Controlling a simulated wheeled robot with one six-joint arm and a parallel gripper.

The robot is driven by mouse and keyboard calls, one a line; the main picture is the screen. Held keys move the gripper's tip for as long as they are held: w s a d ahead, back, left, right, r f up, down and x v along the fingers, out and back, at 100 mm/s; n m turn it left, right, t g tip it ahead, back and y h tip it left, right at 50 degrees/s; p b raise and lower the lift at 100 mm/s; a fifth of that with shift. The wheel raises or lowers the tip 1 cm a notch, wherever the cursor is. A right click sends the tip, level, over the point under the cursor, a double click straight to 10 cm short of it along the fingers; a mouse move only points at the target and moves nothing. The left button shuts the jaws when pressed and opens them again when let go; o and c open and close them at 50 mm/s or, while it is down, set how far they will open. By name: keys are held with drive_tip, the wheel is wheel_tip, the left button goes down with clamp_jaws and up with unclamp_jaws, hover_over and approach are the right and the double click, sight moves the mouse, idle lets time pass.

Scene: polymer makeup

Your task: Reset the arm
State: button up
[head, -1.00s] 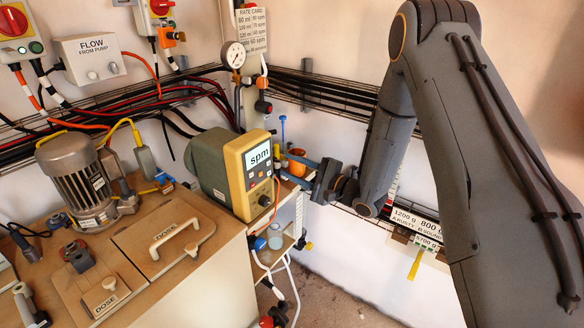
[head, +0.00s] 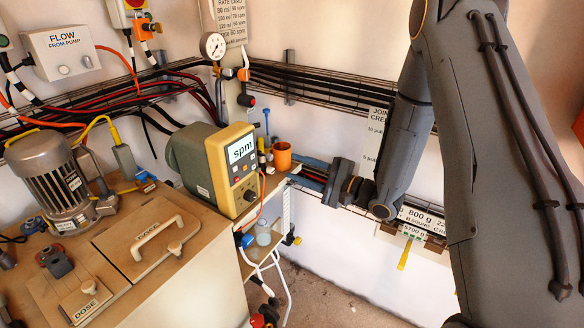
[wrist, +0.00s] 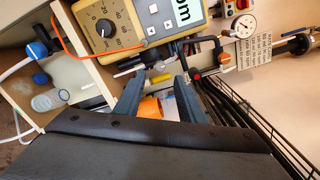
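My gripper (head: 302,172) is at the right end of the small side shelf in the head view, pointing left. In the wrist view its two dark fingers (wrist: 159,80) stand apart with nothing held between them. An orange cup (head: 282,155) stands on the shelf just left of the fingers in the head view. My arm is bent, coming down from the upper right.
The yellow-fronted pump (head: 240,160) stands on the wooden cabinet (head: 190,220) left of the cup. Wire cable trays (head: 330,90) run along the wall behind my arm. A label rail (head: 425,222) is below my forearm. The floor (head: 325,295) below is open.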

drive_tip(key=s+d+n+g+h, duration=0.25)
drive_tip(key=d+n+h, duration=0.45)
drive_tip(key=d+h, duration=0.45)
drive_tip(key=s+r+n+g+h, duration=0.2)
drive_tip(key=s+n+g, duration=0.4)
drive_tip(key=s, duration=1.7)
drive_tip(key=shift+a+g+h, duration=0.2)
drive_tip(key=shift+g+h, duration=0.15)
drive_tip(key=shift+g, duration=0.3)
drive_tip(key=shift+r, duration=0.1)
